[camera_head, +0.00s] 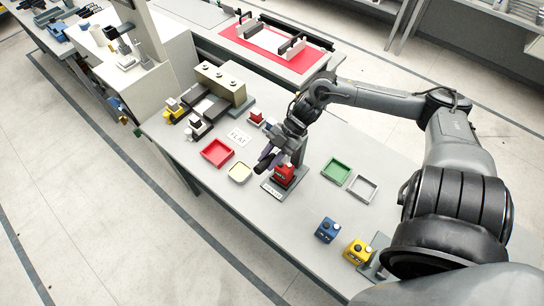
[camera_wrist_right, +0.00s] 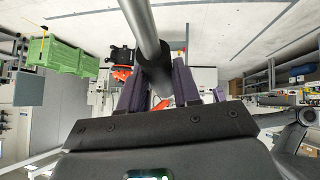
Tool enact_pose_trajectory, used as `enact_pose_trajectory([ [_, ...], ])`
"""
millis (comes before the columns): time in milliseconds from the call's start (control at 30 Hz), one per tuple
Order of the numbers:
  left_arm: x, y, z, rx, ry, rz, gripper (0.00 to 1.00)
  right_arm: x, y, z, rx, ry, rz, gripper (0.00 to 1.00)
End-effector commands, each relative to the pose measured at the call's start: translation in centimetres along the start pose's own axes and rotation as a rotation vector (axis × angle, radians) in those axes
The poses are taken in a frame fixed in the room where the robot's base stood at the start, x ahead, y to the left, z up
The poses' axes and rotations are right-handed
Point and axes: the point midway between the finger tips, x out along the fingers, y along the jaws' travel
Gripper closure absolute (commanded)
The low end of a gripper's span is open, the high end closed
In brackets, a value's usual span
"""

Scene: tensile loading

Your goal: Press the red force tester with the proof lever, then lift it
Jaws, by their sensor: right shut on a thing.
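The red force tester (camera_head: 284,174) stands on a dark grey plate with a white label, near the middle of the table. My right gripper (camera_head: 269,158) is right beside and above it in the head view and partly overlaps it. In the right wrist view the two purple fingers of my right gripper (camera_wrist_right: 157,85) are shut on a thick grey bar, the proof lever (camera_wrist_right: 143,22). A bit of red shows behind the fingers there. Whether the lever touches the tester cannot be told. My left gripper is out of view.
A red tray (camera_head: 217,153), a cream tray (camera_head: 240,172), a green tray (camera_head: 336,172) and a grey tray (camera_head: 363,188) lie around the tester. Blue (camera_head: 327,230) and yellow (camera_head: 357,252) testers stand at the near right. A beige fixture (camera_head: 221,84) stands at the back.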

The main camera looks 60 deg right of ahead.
Motion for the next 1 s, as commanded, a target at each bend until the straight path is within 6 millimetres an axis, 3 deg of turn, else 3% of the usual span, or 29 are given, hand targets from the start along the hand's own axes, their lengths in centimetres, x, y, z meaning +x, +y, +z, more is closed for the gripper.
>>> enact_pose_trajectory([
  [367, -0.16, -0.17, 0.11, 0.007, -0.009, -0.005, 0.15, -0.29, 0.17, -0.37, 0.001, 0.026, 0.005, 1.0],
  [400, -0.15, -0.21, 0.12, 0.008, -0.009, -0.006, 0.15, -0.29, 0.17, -0.36, 0.001, 0.025, 0.005, 0.67],
  [567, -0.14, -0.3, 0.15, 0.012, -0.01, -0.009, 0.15, -0.27, 0.14, -0.33, 0.002, 0.025, 0.005, 0.43],
  [1000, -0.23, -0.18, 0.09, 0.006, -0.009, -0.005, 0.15, -0.87, 0.08, -0.28, 0.003, 0.024, 0.004, 0.43],
])
